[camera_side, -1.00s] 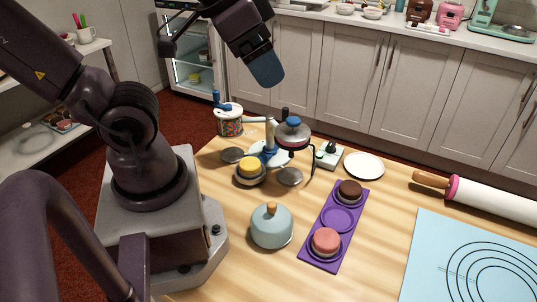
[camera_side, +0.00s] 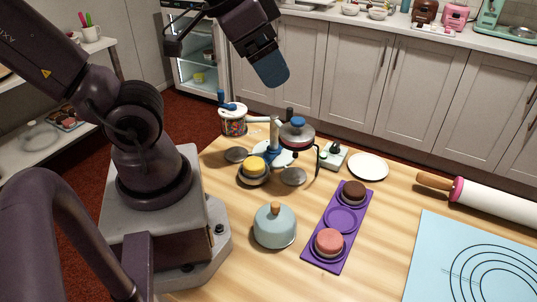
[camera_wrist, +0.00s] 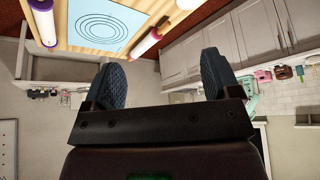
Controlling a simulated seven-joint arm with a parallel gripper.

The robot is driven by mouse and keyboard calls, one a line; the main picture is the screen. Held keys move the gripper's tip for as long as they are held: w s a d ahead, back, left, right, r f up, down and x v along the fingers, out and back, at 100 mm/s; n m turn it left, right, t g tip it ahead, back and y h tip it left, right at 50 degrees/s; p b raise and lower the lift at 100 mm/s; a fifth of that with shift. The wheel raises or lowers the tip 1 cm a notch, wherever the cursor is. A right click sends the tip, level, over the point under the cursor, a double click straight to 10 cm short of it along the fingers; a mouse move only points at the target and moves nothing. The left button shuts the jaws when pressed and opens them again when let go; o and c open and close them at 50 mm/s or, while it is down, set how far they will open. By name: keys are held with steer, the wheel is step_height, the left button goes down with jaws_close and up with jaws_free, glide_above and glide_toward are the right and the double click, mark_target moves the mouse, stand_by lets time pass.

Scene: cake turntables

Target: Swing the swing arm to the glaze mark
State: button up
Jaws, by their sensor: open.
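A swing-arm stand with a pale upright post (camera_side: 274,135) and a white-and-blue base stands at the back of the wooden table in the side view. A pale horizontal arm (camera_side: 259,119) reaches left from the post top. A round pan with a blue knob (camera_side: 297,123) sits just right of the post. Grey discs (camera_side: 293,177) and a yellow-topped cake (camera_side: 253,166) surround the base. I cannot tell which spot is the glaze mark. My gripper (camera_side: 273,73) hangs high above and behind the stand, touching nothing. In the wrist view its two fingers (camera_wrist: 162,78) are spread and empty.
A white crank jar (camera_side: 233,121) stands left of the post. A small green-and-white device (camera_side: 332,156) and a white plate (camera_side: 368,167) are to the right. A blue domed lid (camera_side: 274,228) and a purple tray (camera_side: 326,252) with two cakes are nearer.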

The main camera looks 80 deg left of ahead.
steer(key=shift+a, duration=0.1)
steer(key=c, duration=0.3)
steer(key=shift+w+a+f+n+g, duration=0.3)
steer(key=shift+a+f+g, duration=0.05)
steer(key=shift+a+f, duration=0.2)
steer(key=shift+w+a+f+n+g, duration=0.25)
steer(key=shift+a+f+n+g, duration=0.1)
steer(key=shift+a+f, duration=0.15)
steer(key=c, duration=0.3)
steer(key=n+g, duration=0.4)
steer(key=n, duration=0.9)
glide_above(290, 108)
step_height(290, 108, down, 16)
steer(key=shift+s+r, duration=0.15)
steer(key=shift+r, duration=0.25)
steer(key=shift+n, duration=0.25)
step_height(290, 108, down, 9)
steer(key=shift+f, duration=0.2)
steer(key=c, duration=0.7)
steer(key=shift+c, duration=0.2)
